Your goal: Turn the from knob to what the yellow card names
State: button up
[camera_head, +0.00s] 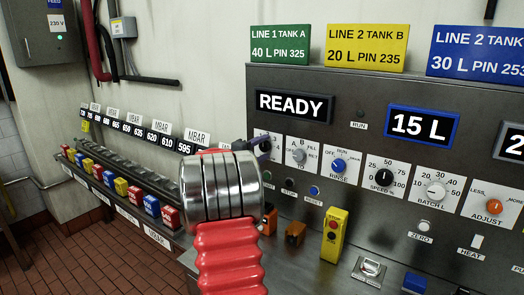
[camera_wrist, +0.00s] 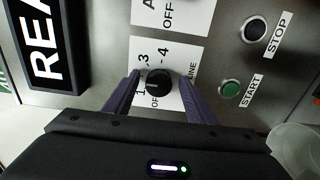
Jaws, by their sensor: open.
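The yellow card (camera_head: 367,47) above the panel reads LINE 2 TANK B, 20 L, PIN 235. My gripper (camera_wrist: 159,80) is open, with its purple fingers on either side of a black knob (camera_wrist: 157,84). That knob's plate shows OFF, 1, 3, 4 and a label ending in LINE; I cannot tell whether the fingers touch it. The adjacent plate (camera_wrist: 172,12) shows A and OFF, its knob out of view. In the head view my gripper (camera_head: 261,147) covers part of the leftmost plate. I cannot clearly read FROM on any plate.
The panel also carries a blue RINSE knob (camera_head: 338,166), a black SPEED knob (camera_head: 384,177), a white BATCH knob (camera_head: 436,190) and an orange ADJUST knob (camera_head: 494,206). The green START button (camera_wrist: 231,89) and black STOP button (camera_wrist: 254,29) sit close by. A yellow switch box (camera_head: 335,235) stands below.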

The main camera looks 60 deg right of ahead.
jog(key=w+a, duration=0.2)
jog(key=a, duration=1.1)
jog(key=shift+a, duration=0.3)
jog(key=shift+w+f, duration=0.1)
jog(key=s+a+f+g+y, duration=0.2)
jog(key=s+a+f+y, duration=0.25)
jog(key=f, duration=0.45)
jog(key=s+a+f+t+y, duration=0.15)
jog(key=a+f+y, duration=0.3)
jog(key=a, duration=0.75)
jog(key=a+r+n+t+y, duration=0.1)
jog(key=a+t+y, duration=0.3)
jog(key=a, duration=1.6)
jog(key=s+a+r+t+y, duration=0.1)
jog(key=a+r+t+y, duration=0.2)
jog(key=a, duration=1.7)
jog(key=shift+s+a+n+t+y, duration=0.15)
jog(key=shift+s+n+t+y, duration=0.2)
jog(key=shift+t+y, duration=0.6)
